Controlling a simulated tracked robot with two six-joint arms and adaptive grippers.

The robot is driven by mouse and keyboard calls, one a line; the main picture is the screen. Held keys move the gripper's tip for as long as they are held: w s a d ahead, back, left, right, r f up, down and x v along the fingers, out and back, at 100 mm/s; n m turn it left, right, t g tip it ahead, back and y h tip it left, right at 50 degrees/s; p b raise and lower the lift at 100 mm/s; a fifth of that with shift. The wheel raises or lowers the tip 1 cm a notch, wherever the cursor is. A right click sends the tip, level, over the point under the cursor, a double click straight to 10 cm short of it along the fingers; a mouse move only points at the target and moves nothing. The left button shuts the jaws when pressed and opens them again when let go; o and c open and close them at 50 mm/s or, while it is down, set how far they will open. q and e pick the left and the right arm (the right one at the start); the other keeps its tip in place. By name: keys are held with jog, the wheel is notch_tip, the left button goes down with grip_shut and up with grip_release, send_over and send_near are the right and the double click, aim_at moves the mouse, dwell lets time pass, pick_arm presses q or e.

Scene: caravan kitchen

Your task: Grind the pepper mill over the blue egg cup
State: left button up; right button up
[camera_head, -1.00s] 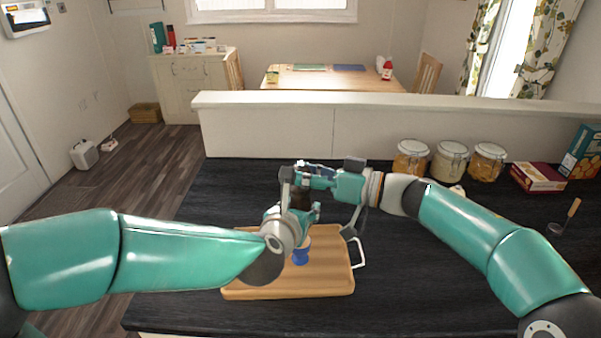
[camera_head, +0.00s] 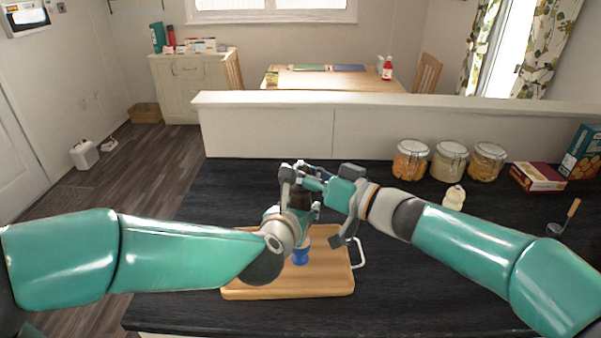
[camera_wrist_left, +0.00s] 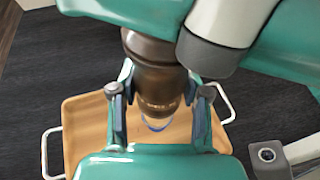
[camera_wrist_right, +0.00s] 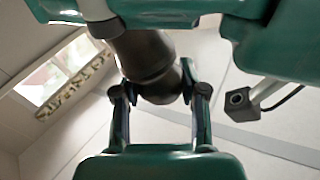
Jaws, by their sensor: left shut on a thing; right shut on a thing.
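The dark brown pepper mill (camera_wrist_left: 158,85) is held upright above the wooden tray, with the blue egg cup (camera_head: 300,257) below it. My left gripper (camera_head: 300,213) is shut on the mill's body; its fingers also show either side of it in the left wrist view (camera_wrist_left: 160,100). My right gripper (camera_head: 308,180) is shut on the mill's top; the right wrist view shows the rounded dark knob (camera_wrist_right: 160,85) between its fingers. In the head view my grippers hide most of the mill. In the left wrist view only a bluish rim of the cup shows under the mill.
The wooden tray (camera_head: 325,282) with white handles lies on the black worktop (camera_head: 420,285). Several glass jars (camera_head: 449,161), boxes (camera_head: 537,177), a pale figure-shaped object (camera_head: 453,197) and a wooden-handled utensil (camera_head: 566,217) stand to the right. A low partition (camera_head: 380,125) runs behind.

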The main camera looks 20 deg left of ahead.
jog(key=shift+r+m+t+h, duration=0.1)
jog(key=shift+m+t+h, duration=1.15)
jog(key=shift+t, duration=0.85)
jog(key=shift+m+t, duration=0.3)
jog(key=shift+m, duration=0.05)
jog(key=o, duration=1.2)
jog(key=shift+d, duration=0.15)
jog(key=v, duration=1.2)
